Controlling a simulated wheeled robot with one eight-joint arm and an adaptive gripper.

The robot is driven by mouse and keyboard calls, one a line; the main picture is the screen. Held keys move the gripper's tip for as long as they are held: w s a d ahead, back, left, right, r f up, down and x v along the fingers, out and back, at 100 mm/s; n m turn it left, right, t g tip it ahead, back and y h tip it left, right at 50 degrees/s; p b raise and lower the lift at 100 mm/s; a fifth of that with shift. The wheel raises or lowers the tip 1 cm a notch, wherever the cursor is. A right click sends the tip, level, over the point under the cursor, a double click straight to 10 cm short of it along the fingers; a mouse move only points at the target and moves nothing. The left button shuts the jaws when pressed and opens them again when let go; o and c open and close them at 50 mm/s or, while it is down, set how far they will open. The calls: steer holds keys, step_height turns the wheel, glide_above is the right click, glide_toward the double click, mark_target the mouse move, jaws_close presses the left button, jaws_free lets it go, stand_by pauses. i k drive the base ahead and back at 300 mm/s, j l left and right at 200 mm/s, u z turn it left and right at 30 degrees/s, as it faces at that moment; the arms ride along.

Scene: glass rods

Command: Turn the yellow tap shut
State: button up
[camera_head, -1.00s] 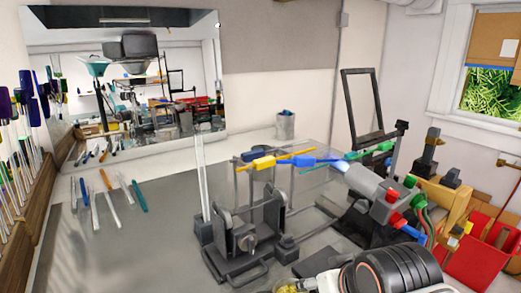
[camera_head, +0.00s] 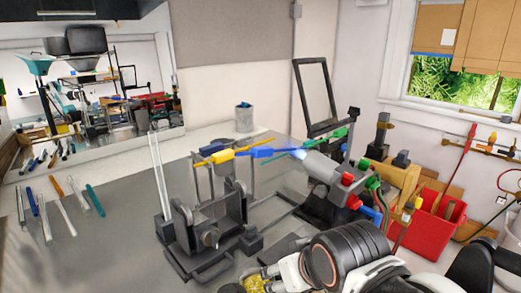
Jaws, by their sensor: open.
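I cannot single out the yellow tap with certainty. On the right wall a brass-coloured pipe assembly (camera_head: 490,142) carries small fittings, too small to read clearly. A small yellow piece (camera_head: 418,203) shows at the left of the red bin. The bench torch (camera_head: 325,172) has red, green and blue knobs, and a blue flame-like glow shows at its tip. My arm crosses the bottom right with its black and white links. I cannot make out my gripper's fingers in this view.
A red bin (camera_head: 437,225) stands below the wall pipes. A dark clamp stand (camera_head: 205,225) with glass rods stands on the grey bench (camera_head: 120,245). A yellow and blue rod lies across its supports near the torch. Loose rods lie at left. A grey cup (camera_head: 244,120) stands behind.

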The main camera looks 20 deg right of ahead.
mark_target(417, 201)
steer(key=z, duration=1.45)
steer(key=k+l, duration=0.1)
steer(key=l, duration=0.25)
steer(key=k+l+u, duration=0.15)
steer(key=l, duration=0.55)
steer(key=k+u, duration=0.05)
